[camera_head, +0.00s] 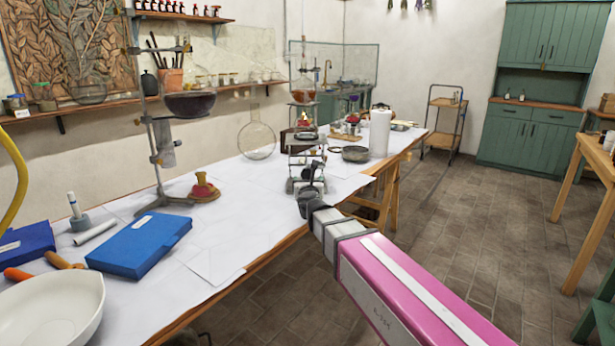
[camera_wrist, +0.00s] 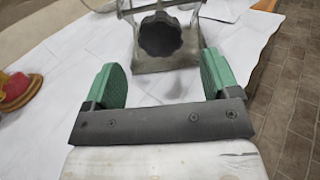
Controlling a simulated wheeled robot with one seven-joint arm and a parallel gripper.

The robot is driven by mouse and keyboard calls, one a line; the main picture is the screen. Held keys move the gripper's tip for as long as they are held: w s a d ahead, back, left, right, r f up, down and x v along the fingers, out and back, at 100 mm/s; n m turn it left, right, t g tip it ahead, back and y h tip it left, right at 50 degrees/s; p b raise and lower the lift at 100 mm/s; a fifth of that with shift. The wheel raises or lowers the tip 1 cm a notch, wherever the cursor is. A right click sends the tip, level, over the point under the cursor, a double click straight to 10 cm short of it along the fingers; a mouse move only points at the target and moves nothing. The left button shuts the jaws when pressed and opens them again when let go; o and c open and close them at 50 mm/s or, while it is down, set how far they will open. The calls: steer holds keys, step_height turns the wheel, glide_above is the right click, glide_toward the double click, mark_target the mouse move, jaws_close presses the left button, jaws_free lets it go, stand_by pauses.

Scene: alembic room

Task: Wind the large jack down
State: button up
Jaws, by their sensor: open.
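The large jack (camera_head: 304,157) is a metal lab jack on the paper-covered table, just beyond my gripper (camera_head: 310,200) in the head view. Glassware with a red-orange liquid stands above it. In the wrist view, the jack's dark lobed knob (camera_wrist: 160,35) faces me in front of its pale metal frame (camera_wrist: 185,62). My gripper (camera_wrist: 162,78) is open, with one green finger pad to each side of the knob's line. The knob lies just ahead of the fingertips, with clear gaps on both sides. The upper part of the jack is cut off in the wrist view.
A round clear flask (camera_head: 257,140) and a stand with a dark bowl (camera_head: 190,104) are left of the jack. A paper roll (camera_head: 380,132) and dark pan (camera_head: 355,154) are behind right. The floor right of the table is free.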

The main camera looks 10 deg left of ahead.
mark_target(308, 176)
steer(key=x, duration=0.6)
steer(key=shift+w, duration=0.2)
steer(key=shift+f, duration=0.1)
steer(key=c, duration=0.9)
